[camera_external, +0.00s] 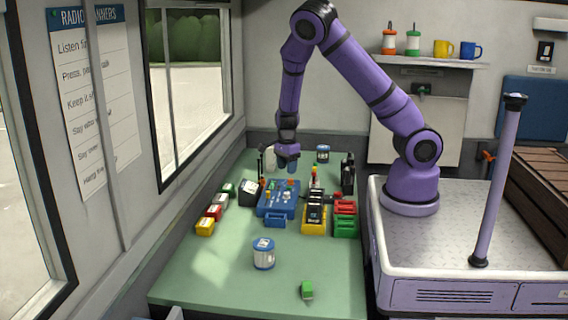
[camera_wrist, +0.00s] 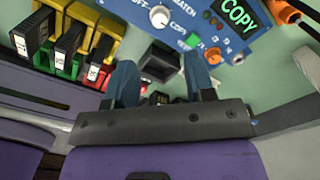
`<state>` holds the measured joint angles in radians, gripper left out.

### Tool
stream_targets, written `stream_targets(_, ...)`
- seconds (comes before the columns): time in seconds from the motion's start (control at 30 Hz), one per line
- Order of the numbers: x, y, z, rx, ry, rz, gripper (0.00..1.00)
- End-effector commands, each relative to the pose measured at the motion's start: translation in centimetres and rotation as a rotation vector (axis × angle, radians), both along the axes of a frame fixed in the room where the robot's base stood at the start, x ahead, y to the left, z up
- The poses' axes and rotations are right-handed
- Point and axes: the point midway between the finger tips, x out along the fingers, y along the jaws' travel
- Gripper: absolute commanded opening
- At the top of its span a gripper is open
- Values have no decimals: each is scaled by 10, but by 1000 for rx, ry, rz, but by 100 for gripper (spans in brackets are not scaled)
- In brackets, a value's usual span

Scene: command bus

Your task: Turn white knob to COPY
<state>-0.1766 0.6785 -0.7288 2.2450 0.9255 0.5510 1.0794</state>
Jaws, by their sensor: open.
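The white knob (camera_wrist: 159,17) sits on the blue panel (camera_wrist: 185,22) near the top of the wrist view. Printed labels COPY and MATCH lie beside it. I cannot tell exactly where its pointer stands. A green display (camera_wrist: 238,13) reading COPY is at the panel's upper right. My gripper (camera_wrist: 162,80) has its two blue fingers apart with nothing held, and the knob lies beyond the fingertips, not between them. In the external view my gripper (camera_external: 290,164) points down above the back of the blue console (camera_external: 279,203). The knob is too small to single out there.
On the panel, an orange knob (camera_wrist: 213,56) and a green button (camera_wrist: 193,41) are close to the right finger. A yellow rack (camera_external: 314,218) and red and green trays (camera_external: 346,226) stand right of the console. A white-blue can (camera_external: 263,254) stands in front. The front table is mostly clear.

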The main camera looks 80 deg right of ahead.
Motion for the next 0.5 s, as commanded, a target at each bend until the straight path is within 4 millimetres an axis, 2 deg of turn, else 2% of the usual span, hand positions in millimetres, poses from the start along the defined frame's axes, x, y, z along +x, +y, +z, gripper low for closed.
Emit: stream_targets(0.5,-1,-1,-83,0,3,-1,50)
